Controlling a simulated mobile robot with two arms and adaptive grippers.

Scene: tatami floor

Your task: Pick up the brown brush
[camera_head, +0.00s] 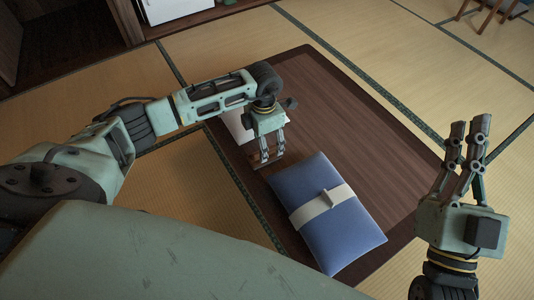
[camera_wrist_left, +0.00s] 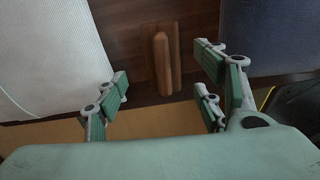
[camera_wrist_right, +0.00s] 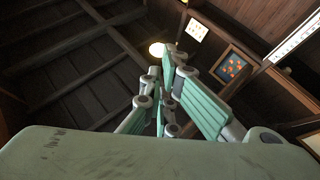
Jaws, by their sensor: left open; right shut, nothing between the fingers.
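The brown brush (camera_wrist_left: 162,62) lies on the dark wooden table between a white object and a blue one in the left wrist view. It has a long rounded handle on a flat base. In the head view only a small brown part of it (camera_head: 262,163) shows under my left gripper (camera_head: 270,155). My left gripper is open and points down over the brush, its fingers (camera_wrist_left: 160,88) spread to either side and a little short of it in the wrist view. Nothing is between them. My right gripper (camera_head: 469,126) is shut and empty, pointing up at the right.
A blue cushion-like bundle with a white band (camera_head: 318,210) lies right of the brush. A white item (camera_head: 238,125) lies partly hidden behind my left arm. The low table (camera_head: 350,115) is bare at the back right. Tatami surrounds it.

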